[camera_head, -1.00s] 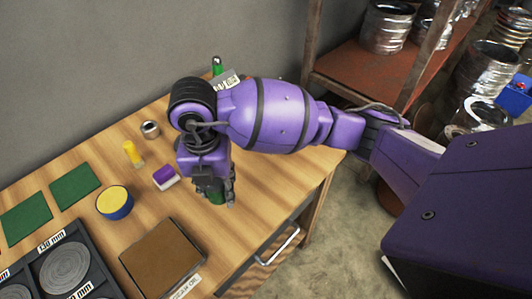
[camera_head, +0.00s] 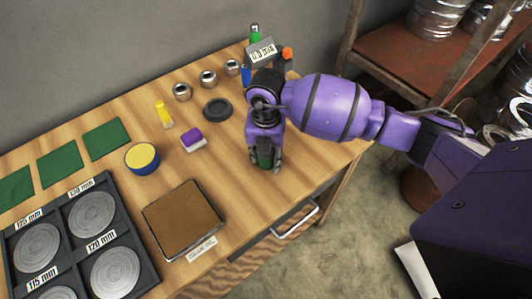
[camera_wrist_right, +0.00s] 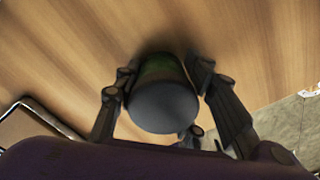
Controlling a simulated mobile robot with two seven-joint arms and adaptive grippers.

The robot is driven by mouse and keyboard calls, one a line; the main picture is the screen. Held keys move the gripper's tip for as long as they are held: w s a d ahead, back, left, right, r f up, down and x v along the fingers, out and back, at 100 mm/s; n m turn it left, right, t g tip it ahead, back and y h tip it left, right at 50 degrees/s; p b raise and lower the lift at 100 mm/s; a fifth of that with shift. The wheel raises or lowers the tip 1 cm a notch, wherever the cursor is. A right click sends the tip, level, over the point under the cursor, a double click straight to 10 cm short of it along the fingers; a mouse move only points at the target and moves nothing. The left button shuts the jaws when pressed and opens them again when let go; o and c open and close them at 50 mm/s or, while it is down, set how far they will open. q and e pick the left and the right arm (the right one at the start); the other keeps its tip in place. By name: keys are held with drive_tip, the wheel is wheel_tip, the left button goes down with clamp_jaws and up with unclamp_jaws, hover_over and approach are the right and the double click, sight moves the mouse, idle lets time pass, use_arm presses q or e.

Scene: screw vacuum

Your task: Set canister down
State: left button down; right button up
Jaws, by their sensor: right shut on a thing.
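My right gripper (camera_head: 264,158) is shut on a green canister (camera_head: 264,151) over the right part of the wooden table, near its front edge. In the head view the fingers and wrist hide most of the canister. In the right wrist view the canister (camera_wrist_right: 160,103) sits between the fingers (camera_wrist_right: 165,95), its round grey end facing the camera and its green side beyond. The wood is close behind it, with a dark shadow beside it. I cannot tell whether it touches the table. My left gripper is not in view.
A purple-and-white block (camera_head: 193,138), a yellow-topped blue bowl (camera_head: 142,158) and a brown tray (camera_head: 184,218) lie left of the gripper. A dark round disc (camera_head: 217,107) and several metal cups stand behind. Bare wood surrounds the gripper.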

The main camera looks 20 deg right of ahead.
drive_tip(key=shift+f, duration=0.1)
drive_tip(key=o, duration=1.2)
drive_tip(key=shift+r, duration=0.25)
wheel_tip(320, 180, up, 11)
drive_tip(key=shift+f+p, duration=0.15)
drive_tip(key=shift+p, duration=0.15)
drive_tip(key=shift+r, duration=0.6)
